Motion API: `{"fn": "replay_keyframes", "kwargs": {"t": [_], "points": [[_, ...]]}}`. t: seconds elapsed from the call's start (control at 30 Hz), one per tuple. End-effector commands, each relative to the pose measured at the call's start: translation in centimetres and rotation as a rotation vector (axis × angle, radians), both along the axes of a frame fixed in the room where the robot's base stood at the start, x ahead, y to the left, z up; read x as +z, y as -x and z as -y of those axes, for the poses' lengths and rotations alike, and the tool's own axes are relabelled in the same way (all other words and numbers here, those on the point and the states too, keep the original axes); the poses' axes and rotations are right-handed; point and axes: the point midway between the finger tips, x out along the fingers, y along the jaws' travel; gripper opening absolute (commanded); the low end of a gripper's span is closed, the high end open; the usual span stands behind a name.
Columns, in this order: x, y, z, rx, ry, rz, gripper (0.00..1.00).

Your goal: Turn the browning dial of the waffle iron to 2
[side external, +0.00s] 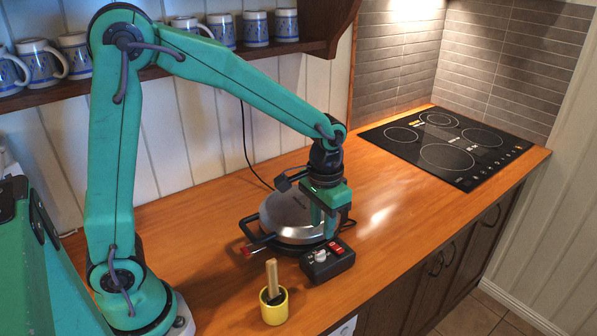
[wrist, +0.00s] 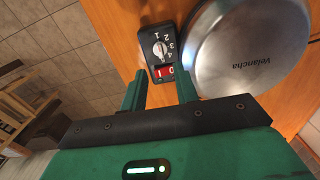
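The round silver waffle iron (side external: 290,215) sits on the wooden counter; its lid (wrist: 250,45) shows at the upper right in the wrist view. Its black control box (side external: 343,262) is at the front. The pale browning dial (side external: 320,256) shows in the wrist view (wrist: 160,48) beside printed numbers including 1, 2, 3 and 4. I cannot read its setting surely. A red switch (wrist: 164,72) marked 0 and I is beside the dial. My gripper (side external: 329,232) is above the box. In the wrist view its fingers (wrist: 160,80) are apart and empty, short of the dial.
A yellow cup (side external: 274,312) holding a wooden-handled utensil stands left of the box, near the counter's front edge. A black hob (side external: 445,147) is at the back right. Counter between iron and hob is clear.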

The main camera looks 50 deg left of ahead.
Motion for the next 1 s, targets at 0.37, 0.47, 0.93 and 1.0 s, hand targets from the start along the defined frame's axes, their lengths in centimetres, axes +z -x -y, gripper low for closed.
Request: {"fn": "replay_keyframes", "kwargs": {"t": [0.37,0.47,0.93,1.0], "points": [[-2.0,0.1,0.0,0.0,0.0,-0.003,0.3],[-3.2,0.1,0.0,0.0,0.0,-0.004,0.3],[-7.6,0.0,0.0,0.0,0.0,0.0,0.3],[-7.7,0.0,0.0,0.0,0.0,0.001,0.3]]}}
